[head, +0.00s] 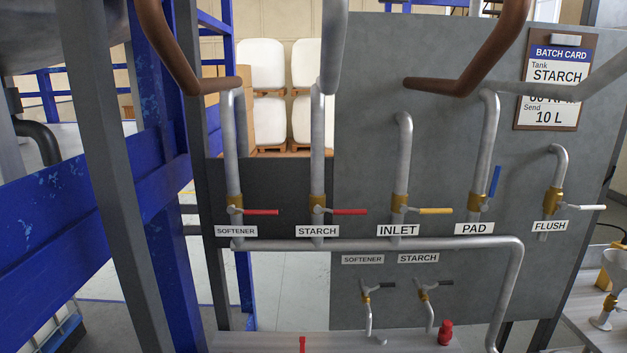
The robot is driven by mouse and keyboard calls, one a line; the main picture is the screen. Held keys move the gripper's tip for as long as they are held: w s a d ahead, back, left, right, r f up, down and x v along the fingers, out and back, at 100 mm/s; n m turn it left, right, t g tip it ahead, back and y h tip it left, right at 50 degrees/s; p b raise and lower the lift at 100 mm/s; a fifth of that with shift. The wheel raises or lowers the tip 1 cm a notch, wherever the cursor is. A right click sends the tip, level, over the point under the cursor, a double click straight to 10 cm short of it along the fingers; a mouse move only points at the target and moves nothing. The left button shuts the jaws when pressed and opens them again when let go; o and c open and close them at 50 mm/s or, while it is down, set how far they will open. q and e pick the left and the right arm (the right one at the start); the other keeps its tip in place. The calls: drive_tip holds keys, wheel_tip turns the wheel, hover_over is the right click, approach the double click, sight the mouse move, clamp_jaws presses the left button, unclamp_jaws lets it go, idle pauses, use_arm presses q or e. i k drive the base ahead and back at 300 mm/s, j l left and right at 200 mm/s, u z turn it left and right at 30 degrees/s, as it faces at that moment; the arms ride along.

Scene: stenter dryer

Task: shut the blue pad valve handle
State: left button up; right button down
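The blue pad valve handle (494,182) is on the brass valve (475,202) of the pipe above the PAD label (474,228). The handle points up, close to in line with its vertical pipe and slightly tilted to the right. Neither of my grippers shows in the head view, so nothing is seen touching the handle.
Red softener (262,212) and starch (350,212) handles, the yellow inlet handle (436,211) and the white flush handle (592,207) all lie sideways. Brown pipes (470,75) cross above. A batch card (555,85) hangs upper right. A blue frame (160,150) stands left.

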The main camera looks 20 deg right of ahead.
sight(484, 206)
drive_tip(key=k+l+z, duration=0.1)
drive_tip(key=z, duration=1.4)
